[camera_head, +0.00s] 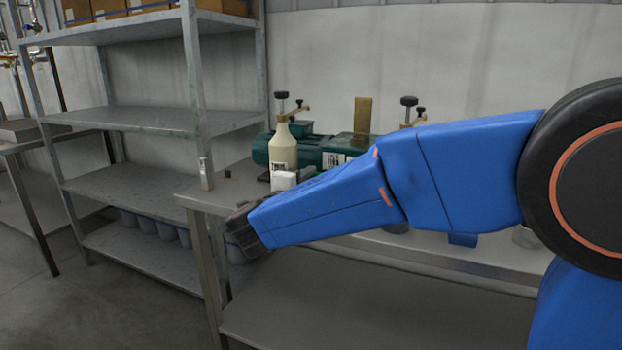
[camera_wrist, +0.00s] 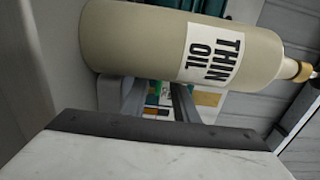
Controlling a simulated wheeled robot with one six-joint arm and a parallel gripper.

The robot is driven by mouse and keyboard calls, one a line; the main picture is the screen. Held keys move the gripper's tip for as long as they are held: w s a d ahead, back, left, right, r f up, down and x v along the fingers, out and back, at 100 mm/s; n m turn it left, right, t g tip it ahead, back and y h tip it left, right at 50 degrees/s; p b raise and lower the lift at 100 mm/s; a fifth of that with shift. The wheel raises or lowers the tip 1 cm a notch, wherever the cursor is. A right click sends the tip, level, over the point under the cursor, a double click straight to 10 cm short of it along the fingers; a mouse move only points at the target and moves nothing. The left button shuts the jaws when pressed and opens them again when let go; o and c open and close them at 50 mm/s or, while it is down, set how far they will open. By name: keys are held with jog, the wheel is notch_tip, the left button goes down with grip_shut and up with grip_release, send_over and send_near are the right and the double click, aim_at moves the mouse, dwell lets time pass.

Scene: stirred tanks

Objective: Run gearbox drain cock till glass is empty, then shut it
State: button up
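The green gearbox and motor unit (camera_head: 340,148) stands on the bench, partly hidden by my blue arm. Its drain cock and glass cannot be made out. A beige bottle (camera_head: 283,148) stands upright in front of the unit. In the wrist view the bottle (camera_wrist: 150,38), labelled THIN OIL, lies sideways across the top and covers much of what is behind it. In the wrist view, two grey bars stand apart below the bottle. Their tips are hidden, so my gripper's opening is unclear.
The steel bench (camera_head: 480,253) runs across the middle, its left end near my arm. A metal shelf rack (camera_head: 140,118) stands at the left with several grey tubs low down. Brass fittings with black knobs rise behind the bottle and my arm. Floor is free at lower left.

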jog(key=shift+x, duration=1)
grip_shut()
jog(key=shift+s+d+n+y, duration=0.15)
jog(key=shift+n+y, duration=0.15)
jog(key=shift+y, duration=0.2)
jog(key=n+y, duration=0.1)
jog(key=y, duration=0.1)
jog(key=s+n+y, duration=0.1)
jog(key=n+y, duration=0.1)
jog(key=d+n+t+y, duration=0.1)
jog(key=y, duration=0.2)
jog(key=shift+s+n, duration=0.2)
jog(key=shift+n, duration=0.1)
jog(key=shift+s+d+f+n+g+y, duration=0.15)
jog(key=shift+d+n+g+y, duration=0.2)
jog(key=shift+n+y, duration=0.65)
jog(key=shift+s+d+r+n+g+y, duration=0.15)
jog(key=shift+n+g+y, duration=0.4)
jog(key=shift+y, duration=0.85)
jog(key=shift+s+d+f+n+g+y, duration=0.15)
jog(key=shift+d+n+g+y, duration=0.15)
jog(key=shift+n+y, duration=0.75)
jog(key=shift+d+n+g+y, duration=0.1)
jog(key=shift+n+g+y, duration=0.35)
jog(key=shift+y, duration=0.5)
